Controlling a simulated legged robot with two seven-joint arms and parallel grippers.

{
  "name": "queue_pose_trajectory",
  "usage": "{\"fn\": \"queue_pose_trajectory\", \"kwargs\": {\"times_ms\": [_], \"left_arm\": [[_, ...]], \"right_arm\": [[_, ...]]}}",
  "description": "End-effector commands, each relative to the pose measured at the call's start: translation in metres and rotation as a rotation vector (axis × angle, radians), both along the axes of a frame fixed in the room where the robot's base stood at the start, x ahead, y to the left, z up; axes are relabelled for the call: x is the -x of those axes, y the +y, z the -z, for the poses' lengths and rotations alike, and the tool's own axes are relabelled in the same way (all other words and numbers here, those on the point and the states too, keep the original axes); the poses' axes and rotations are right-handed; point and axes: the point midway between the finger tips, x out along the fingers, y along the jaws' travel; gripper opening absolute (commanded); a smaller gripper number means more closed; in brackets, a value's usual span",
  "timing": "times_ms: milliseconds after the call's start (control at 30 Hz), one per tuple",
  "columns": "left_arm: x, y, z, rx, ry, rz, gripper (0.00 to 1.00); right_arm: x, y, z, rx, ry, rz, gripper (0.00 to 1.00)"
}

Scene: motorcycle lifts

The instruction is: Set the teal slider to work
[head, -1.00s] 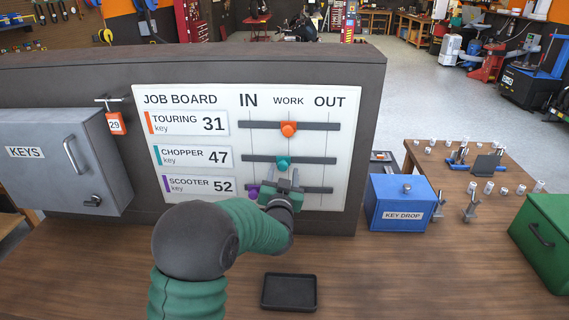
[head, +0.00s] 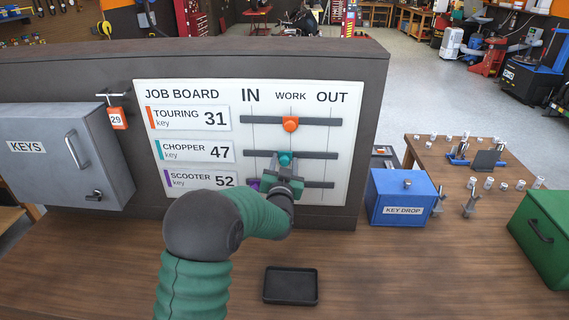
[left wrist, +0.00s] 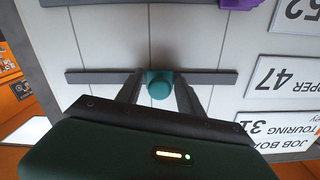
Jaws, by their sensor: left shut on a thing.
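The teal slider (head: 285,158) is a round knob on the middle rail of the job board (head: 345,110), in the CHOPPER 47 row. It stands close to the WORK line, slightly toward the IN side. My left gripper (head: 285,163) reaches up from below with its fingers on both sides of the knob, shut on it. In the left wrist view, upside down, the teal knob (left wrist: 160,85) sits between the fingertips, just beside the middle line. My right gripper is not in view.
The orange slider (head: 290,124) is at WORK on the rail above. The purple slider (head: 254,185) is near IN on the rail below, partly hidden by my gripper. A grey key cabinet (head: 40,145), a blue key drop box (head: 400,190) and a black tray (head: 291,285) stand around.

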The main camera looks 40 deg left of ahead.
Motion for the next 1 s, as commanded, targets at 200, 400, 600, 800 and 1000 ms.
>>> {"fn": "queue_pose_trajectory", "kwargs": {"times_ms": [200,400,600,800,1000], "left_arm": [[-0.004,-0.006,0.002,-0.002,-0.001,0.002,0.0],[-0.008,-0.013,0.0,-0.001,0.0,-0.001,0.0],[-0.008,-0.013,0.0,-0.003,0.001,-0.001,0.5],[-0.008,-0.013,0.0,-0.001,0.0,-0.001,0.5],[0.009,-0.025,0.002,-0.002,-0.001,0.001,0.5]], "right_arm": [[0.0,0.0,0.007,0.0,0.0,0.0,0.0],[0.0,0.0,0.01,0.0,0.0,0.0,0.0],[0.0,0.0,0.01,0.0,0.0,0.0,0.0],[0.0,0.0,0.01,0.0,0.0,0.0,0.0],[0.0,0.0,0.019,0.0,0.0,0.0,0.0]]}}
